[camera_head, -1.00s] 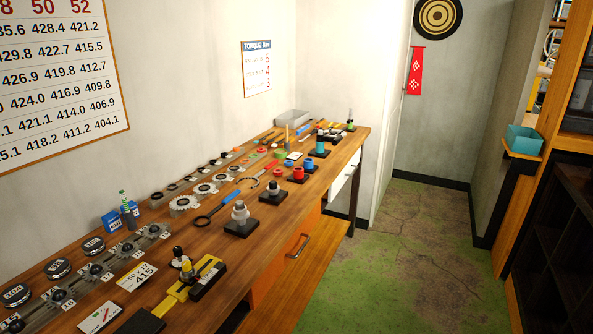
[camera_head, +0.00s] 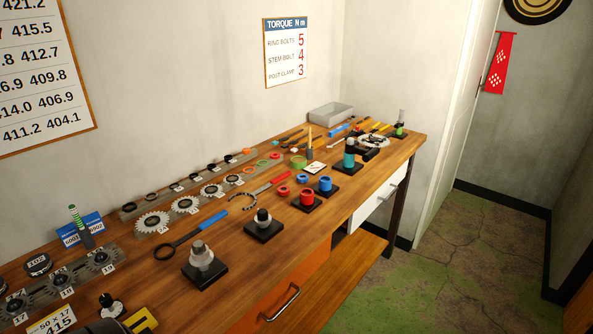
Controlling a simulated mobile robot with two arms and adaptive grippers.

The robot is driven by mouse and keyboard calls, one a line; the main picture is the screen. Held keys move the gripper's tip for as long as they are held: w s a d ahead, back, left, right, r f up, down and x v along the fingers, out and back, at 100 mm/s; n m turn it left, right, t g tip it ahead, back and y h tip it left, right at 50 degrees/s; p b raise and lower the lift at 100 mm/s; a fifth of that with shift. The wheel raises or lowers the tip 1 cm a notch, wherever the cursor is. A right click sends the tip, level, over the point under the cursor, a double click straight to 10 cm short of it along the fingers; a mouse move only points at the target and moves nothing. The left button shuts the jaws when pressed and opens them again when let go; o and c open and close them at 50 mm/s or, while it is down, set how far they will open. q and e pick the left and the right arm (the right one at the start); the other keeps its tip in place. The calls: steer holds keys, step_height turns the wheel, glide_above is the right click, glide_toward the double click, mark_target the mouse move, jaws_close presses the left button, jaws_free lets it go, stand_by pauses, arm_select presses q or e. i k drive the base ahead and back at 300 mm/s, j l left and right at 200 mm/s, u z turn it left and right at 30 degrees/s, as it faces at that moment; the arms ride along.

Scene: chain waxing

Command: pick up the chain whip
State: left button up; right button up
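The chain whip appears to be the tool with a red handle (camera_head: 276,183) and a dark loop of chain (camera_head: 243,203) at its near end. It lies flat on the wooden workbench (camera_head: 225,230), near the middle of its length. Beside it, nearer, lies a blue-handled tool with a black ring (camera_head: 165,252). Neither of my grippers can be made out in the head view. A dark rounded shape shows at the bottom edge, and I cannot tell what it is.
Posts on black bases stand along the front edge: a grey one (camera_head: 201,257), a black one (camera_head: 263,220) and red and blue cups (camera_head: 307,196). A row of sprockets (camera_head: 185,205) lies behind the chain whip. A grey bin (camera_head: 331,113) stands at the far end. Floor is clear at right.

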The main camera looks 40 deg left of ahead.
mark_target(285, 174)
steer(key=i, duration=1.85)
steer(key=i+l+u, duration=0.1)
steer(key=i+u, duration=0.4)
steer(key=i+l+u, duration=0.45)
steer(key=i+j, duration=0.1)
